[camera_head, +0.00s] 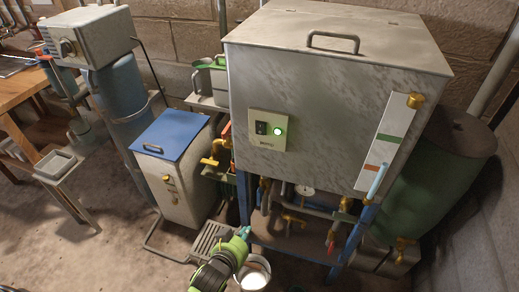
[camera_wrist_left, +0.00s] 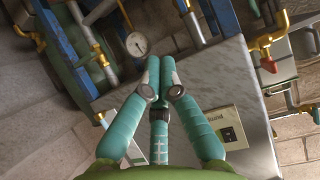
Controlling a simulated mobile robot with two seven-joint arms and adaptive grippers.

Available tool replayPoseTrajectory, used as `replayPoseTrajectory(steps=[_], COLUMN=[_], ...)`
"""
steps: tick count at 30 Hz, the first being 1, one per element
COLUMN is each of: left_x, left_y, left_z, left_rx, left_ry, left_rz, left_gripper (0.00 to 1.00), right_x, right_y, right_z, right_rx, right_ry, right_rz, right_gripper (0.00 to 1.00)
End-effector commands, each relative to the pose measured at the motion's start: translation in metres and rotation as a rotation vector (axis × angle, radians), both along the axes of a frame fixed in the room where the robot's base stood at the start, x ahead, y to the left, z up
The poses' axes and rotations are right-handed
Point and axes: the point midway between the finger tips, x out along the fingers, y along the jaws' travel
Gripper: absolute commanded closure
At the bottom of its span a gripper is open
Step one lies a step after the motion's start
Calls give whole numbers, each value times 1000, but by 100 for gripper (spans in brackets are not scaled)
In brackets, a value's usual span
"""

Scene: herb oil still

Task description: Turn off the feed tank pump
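The feed tank (camera_head: 330,90) is a large grey metal box with a lid handle, standing on a blue frame. On its front is a pale plate (camera_head: 267,143) with a black rocker switch (camera_head: 261,128) and a lit green lamp (camera_head: 279,130). My left gripper (camera_head: 244,232) is below the plate, in front of the frame, apart from the switch. In the left wrist view its teal fingertips (camera_wrist_left: 161,64) meet with nothing between them. The plate, lettered "Pump" (camera_wrist_left: 212,120), and its black switch (camera_wrist_left: 229,133) show right of the fingers. My right gripper is not in view.
Brass valves and pipes (camera_head: 290,215) and a gauge (camera_head: 304,190) sit beneath the tank. A white bucket (camera_head: 254,274) is beside my left gripper. A blue-topped cabinet (camera_head: 172,135) stands left, a green barrel (camera_head: 432,190) right. Floor is open at lower left.

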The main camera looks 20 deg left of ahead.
Motion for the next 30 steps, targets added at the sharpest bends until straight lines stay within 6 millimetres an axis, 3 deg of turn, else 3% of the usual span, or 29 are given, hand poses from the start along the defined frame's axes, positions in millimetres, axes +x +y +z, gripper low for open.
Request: replayPoseTrajectory(steps=[1, 6, 9, 12, 17, 26, 30], left_x=[10, 24, 24, 23, 21, 22, 31], left_y=[0, 3, 5, 7, 9, 9, 8], left_z=[43, 147, 190, 216, 231, 231, 231], left_rx=[-10, -44, -58, -69, -75, -75, -75], left_ry=[-69, -246, -320, -365, -392, -392, -392], left_rz=[9, 37, 51, 59, 64, 64, 64], left_gripper=[100, 100, 100, 100, 100, 100, 100], right_x=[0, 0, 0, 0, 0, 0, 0], right_y=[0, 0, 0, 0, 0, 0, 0], right_z=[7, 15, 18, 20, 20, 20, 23], right_rx=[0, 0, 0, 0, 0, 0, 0], right_ry=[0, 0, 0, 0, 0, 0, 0], right_rz=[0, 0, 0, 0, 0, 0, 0], right_gripper=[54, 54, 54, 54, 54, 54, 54])
